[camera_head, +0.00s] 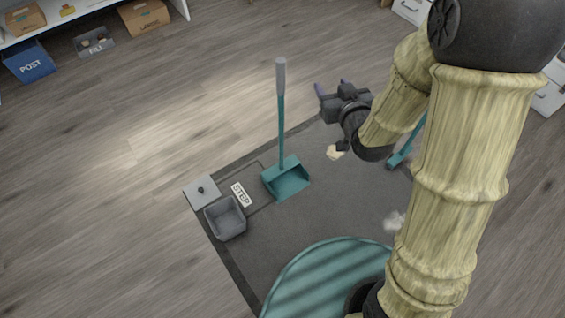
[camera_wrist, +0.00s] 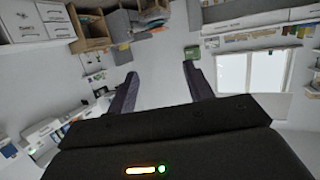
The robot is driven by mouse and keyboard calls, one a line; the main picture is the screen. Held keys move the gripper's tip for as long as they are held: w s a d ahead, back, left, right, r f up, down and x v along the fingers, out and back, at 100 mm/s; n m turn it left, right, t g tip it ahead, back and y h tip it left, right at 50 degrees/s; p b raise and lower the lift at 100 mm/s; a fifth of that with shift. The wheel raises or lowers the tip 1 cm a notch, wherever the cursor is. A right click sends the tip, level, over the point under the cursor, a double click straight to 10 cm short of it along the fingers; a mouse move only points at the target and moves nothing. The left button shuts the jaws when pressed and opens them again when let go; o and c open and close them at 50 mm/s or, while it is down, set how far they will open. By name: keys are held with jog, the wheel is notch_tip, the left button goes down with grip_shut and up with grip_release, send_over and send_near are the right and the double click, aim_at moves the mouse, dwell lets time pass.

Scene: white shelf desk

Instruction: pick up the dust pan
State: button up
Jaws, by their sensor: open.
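The dust pan (camera_head: 287,178) is teal, with a tall upright teal handle ending in a grey grip (camera_head: 281,77). It stands on the dark grey mat (camera_head: 266,240) in the head view. My gripper (camera_head: 331,91) is to the right of the handle, apart from it, with its two purple-dark fingers spread and nothing between them. In the wrist view my gripper (camera_wrist: 160,85) is open and empty, facing the far room. The dust pan does not show in the wrist view.
A teal broom (camera_head: 404,153) is partly hidden behind my arm. A grey bin (camera_head: 226,218), a lid plate (camera_head: 201,191) and a STEP label (camera_head: 242,195) lie left of the dust pan. A blue POST box (camera_head: 29,62) stands by the shelf. The wooden floor at left is clear.

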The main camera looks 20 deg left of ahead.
jog(key=s+a+f+n+t+y+b, duration=0.1)
jog(key=a+f+y+b, duration=0.3)
jog(key=f+b, duration=0.3)
jog(key=shift+s+a+n, duration=0.3)
jog(key=shift+s+a, duration=0.05)
jog(key=shift+a, duration=0.4)
jog(key=shift+r, duration=0.1)
